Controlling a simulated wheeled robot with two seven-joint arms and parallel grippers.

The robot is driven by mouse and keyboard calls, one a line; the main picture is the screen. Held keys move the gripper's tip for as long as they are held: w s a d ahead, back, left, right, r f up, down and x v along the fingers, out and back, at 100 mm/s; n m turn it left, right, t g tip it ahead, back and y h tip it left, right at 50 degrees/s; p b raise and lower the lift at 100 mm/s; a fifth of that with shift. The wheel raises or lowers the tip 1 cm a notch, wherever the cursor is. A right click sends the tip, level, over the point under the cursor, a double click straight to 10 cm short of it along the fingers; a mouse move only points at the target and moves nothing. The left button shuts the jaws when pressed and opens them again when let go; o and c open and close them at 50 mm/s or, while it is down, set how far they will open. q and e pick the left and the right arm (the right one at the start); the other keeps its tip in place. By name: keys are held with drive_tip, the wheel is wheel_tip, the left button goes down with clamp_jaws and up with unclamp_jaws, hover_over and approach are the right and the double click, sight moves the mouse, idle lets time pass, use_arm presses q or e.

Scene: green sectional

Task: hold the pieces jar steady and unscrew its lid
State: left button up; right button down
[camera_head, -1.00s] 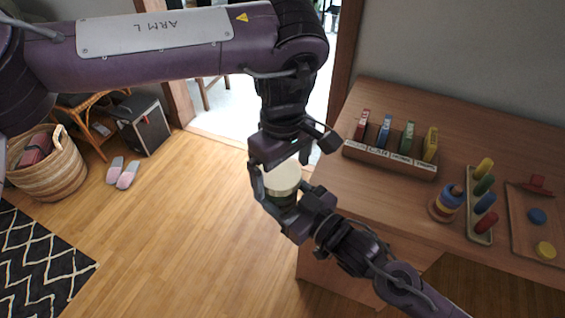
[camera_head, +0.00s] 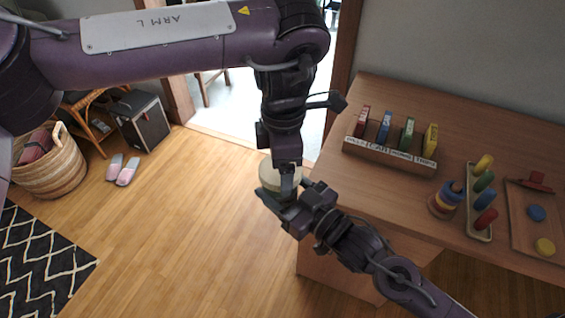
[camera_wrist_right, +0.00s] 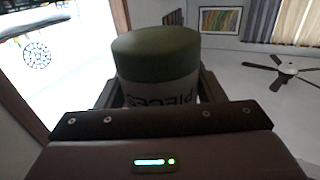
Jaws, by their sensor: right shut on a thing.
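The pieces jar shows in the right wrist view (camera_wrist_right: 158,62), upside down in the picture, with a dark green end and a white label reading PIECES. In the head view its pale cream lid (camera_head: 268,176) faces up, and the body below is mostly hidden. My right gripper (camera_head: 285,205) is shut on the jar and holds it in the air, left of the table. My left gripper (camera_head: 288,180) points down over the lid, seen edge-on, with one finger in front of the lid. Its other finger is hidden, so its opening cannot be told.
The wooden table (camera_head: 385,185) at the right bears a box of coloured cards (camera_head: 390,157), a ring stacker (camera_head: 445,202), a tray of coloured pegs (camera_head: 480,235) and a flat tray (camera_head: 520,250). A basket (camera_head: 50,165) and slippers (camera_head: 122,170) are at the left. The floor below is clear.

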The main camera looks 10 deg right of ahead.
use_arm(q)
drive_tip(key=n, duration=0.4)
drive_tip(key=shift+w+d+r+n, duration=0.1)
drive_tip(key=shift+w+n, duration=0.15)
drive_tip(key=shift+n, duration=0.05)
drive_tip(key=n, duration=0.6)
drive_tip(key=shift+w, duration=0.15)
drive_tip(key=n, duration=0.4)
drive_tip(key=shift+a+n, duration=0.25)
drive_tip(key=shift+n, duration=0.15)
drive_tip(key=n, duration=0.6)
drive_tip(key=shift+a, duration=0.15)
drive_tip(key=n, duration=0.4)
drive_tip(key=shift+a+r+n, duration=0.1)
drive_tip(key=shift+n, duration=0.3)
drive_tip(key=n, duration=0.6)
drive_tip(key=shift+s, duration=0.2)
drive_tip(key=n, duration=0.6)
drive_tip(key=shift+s, duration=0.15)
drive_tip(key=n, duration=0.5)
drive_tip(key=shift+s, duration=0.1)
